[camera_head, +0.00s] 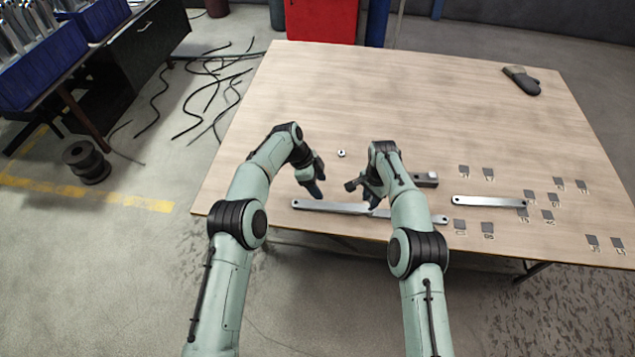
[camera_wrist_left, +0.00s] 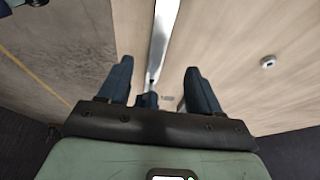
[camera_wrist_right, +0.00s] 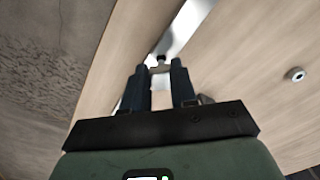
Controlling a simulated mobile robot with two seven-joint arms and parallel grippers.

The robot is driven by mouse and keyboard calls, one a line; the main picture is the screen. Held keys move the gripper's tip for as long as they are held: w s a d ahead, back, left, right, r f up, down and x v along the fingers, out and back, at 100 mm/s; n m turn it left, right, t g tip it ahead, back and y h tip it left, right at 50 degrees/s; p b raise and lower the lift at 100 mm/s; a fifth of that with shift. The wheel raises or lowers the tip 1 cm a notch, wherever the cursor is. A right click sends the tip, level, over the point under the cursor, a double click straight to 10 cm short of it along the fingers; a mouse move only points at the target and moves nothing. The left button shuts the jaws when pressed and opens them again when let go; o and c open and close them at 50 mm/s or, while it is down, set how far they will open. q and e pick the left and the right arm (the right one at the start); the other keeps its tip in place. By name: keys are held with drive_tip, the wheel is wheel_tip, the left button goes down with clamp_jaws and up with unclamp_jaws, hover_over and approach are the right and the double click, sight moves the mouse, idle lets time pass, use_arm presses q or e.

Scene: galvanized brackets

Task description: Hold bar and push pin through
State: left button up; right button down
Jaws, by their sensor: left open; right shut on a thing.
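A long flat metal bar (camera_head: 330,207) lies near the table's front edge, with what looks like a second strip continuing it to the right (camera_head: 428,217). My left gripper (camera_head: 318,192) is open above the bar's left part; in the left wrist view the bar (camera_wrist_left: 163,35) runs between its spread fingers. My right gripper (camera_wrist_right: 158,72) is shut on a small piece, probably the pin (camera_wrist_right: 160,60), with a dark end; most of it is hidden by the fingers. In the right wrist view a blurred bar (camera_wrist_right: 190,25) lies beyond it. Any hole under the right gripper is hidden.
A small ring or nut (camera_head: 341,153) lies behind the grippers. A block with a hole (camera_head: 427,179) is partly behind my right arm. Another bar (camera_head: 488,201) and several dark labelled squares (camera_head: 488,228) lie right. A glove (camera_head: 521,80) rests far right. The table's back is clear.

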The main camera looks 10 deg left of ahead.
sight(332, 206)
use_arm(q)
drive_tip(key=x, duration=1.1)
drive_tip(key=shift+d+f, duration=0.15)
drive_tip(key=shift+f, duration=0.05)
drive_tip(key=shift+c, duration=0.3)
clamp_jaws()
use_arm(e)
drive_tip(key=shift+f, duration=1.7)
idle(1.0)
drive_tip(key=c, duration=0.8)
unclamp_jaws()
